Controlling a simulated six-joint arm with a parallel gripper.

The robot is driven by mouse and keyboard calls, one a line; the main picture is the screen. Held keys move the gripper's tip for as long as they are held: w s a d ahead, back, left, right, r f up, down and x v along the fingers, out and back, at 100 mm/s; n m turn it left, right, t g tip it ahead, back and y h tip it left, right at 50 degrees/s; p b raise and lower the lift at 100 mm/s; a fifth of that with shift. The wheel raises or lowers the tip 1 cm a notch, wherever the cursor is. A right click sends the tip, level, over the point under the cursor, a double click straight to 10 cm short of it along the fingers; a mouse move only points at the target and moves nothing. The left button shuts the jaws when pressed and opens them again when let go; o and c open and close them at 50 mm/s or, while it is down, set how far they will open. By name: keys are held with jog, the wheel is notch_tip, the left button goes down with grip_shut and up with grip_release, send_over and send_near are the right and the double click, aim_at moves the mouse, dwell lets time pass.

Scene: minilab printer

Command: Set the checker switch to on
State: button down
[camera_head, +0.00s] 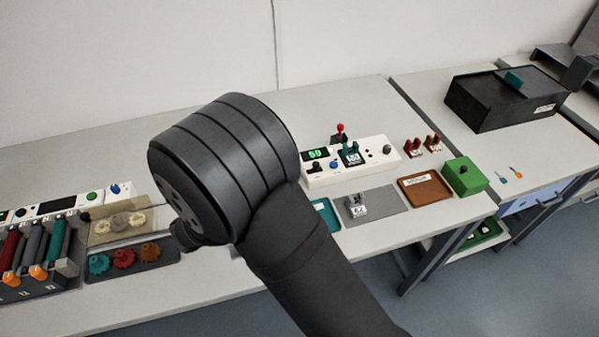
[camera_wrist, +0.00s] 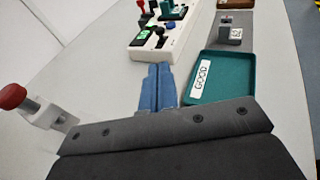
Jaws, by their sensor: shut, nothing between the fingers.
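The checker (camera_head: 345,177) is a white box on the bench, right of my arm in the head view. It has a lit green display (camera_head: 315,154), dark and blue controls, a red-topped lever (camera_head: 340,129) and a teal part (camera_head: 351,153) in its middle. In the wrist view the checker (camera_wrist: 180,48) is at the top, with its display (camera_wrist: 141,38) at the near end. Which control is the switch, and its setting, I cannot tell. My gripper (camera_wrist: 157,72) has blue fingers, shut and empty, just short of the checker's near end. My arm hides it in the head view.
A teal tray labelled GOOD (camera_wrist: 228,73) lies right of my fingers, with a grey mat (camera_head: 383,201) beyond. A brown tray (camera_head: 425,188) and green box (camera_head: 465,176) stand farther right. A red-knobbed white fixture (camera_wrist: 40,108) stands left of my gripper.

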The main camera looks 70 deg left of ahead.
aim_at(312, 176)
jog(key=x, duration=1.4)
jog(key=shift+w, duration=1)
jog(key=shift+a, duration=0.1)
jog(key=shift+s+r, duration=0.1)
jog(key=v, duration=1.5)
jog(key=shift+f, duration=0.2)
jog(key=shift+a, duration=0.15)
